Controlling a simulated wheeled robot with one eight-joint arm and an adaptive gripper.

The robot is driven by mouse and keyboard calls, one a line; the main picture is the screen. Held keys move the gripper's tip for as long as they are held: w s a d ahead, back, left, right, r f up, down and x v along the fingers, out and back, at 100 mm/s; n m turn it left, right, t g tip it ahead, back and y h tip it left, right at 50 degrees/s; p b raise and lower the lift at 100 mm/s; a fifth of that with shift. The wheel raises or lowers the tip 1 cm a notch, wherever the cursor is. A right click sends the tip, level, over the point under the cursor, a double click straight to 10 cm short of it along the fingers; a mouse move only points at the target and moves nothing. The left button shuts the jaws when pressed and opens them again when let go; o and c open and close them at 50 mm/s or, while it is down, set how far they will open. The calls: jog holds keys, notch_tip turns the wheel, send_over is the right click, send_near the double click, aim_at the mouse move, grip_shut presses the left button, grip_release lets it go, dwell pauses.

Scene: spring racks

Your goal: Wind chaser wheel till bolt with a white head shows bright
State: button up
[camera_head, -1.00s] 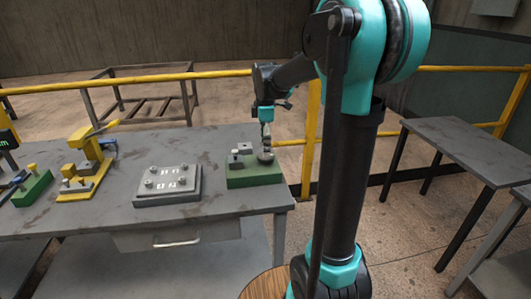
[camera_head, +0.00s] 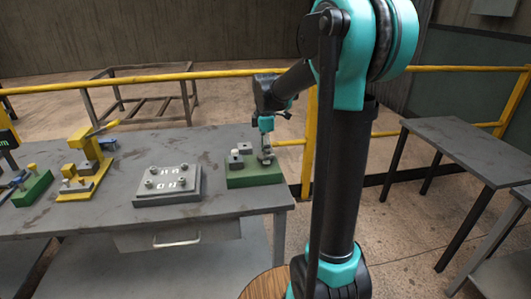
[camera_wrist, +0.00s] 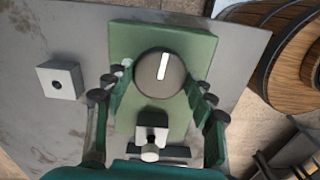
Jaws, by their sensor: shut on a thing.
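A green fixture (camera_head: 270,178) sits at the right end of the workbench; its base (camera_wrist: 128,40) also fills the middle of the wrist view. On it is a round dark wheel (camera_wrist: 160,74) with a white bar, which points nearly along the base. My gripper (camera_head: 265,153) is over the wheel from above. In the wrist view my gripper (camera_wrist: 158,88) has its fingers on both sides of the wheel, shut on it. A small bolt with a pale head (camera_wrist: 150,153) stands by a dark-topped block on the same base. I cannot tell whether its head is lit.
A loose-looking grey block with a dark hole (camera_wrist: 62,80) stands beside the green base. A grey plate with several knobs (camera_head: 167,185), a yellow clamp fixture (camera_head: 88,165) and another green fixture (camera_head: 33,187) stand further left. A yellow rail (camera_head: 180,77) runs behind the bench.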

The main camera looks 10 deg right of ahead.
jog(key=shift+m, duration=0.4)
jog(key=shift+c, duration=0.4)
jog(key=m, duration=0.4)
jog(key=shift+m, duration=0.4)
jog(key=m, duration=1.1)
jog(key=shift+m, duration=0.4)
jog(key=m, duration=0.5)
jog(key=shift+m, duration=0.3)
jog(key=o, duration=1.2)
jog(key=shift+c, duration=0.2)
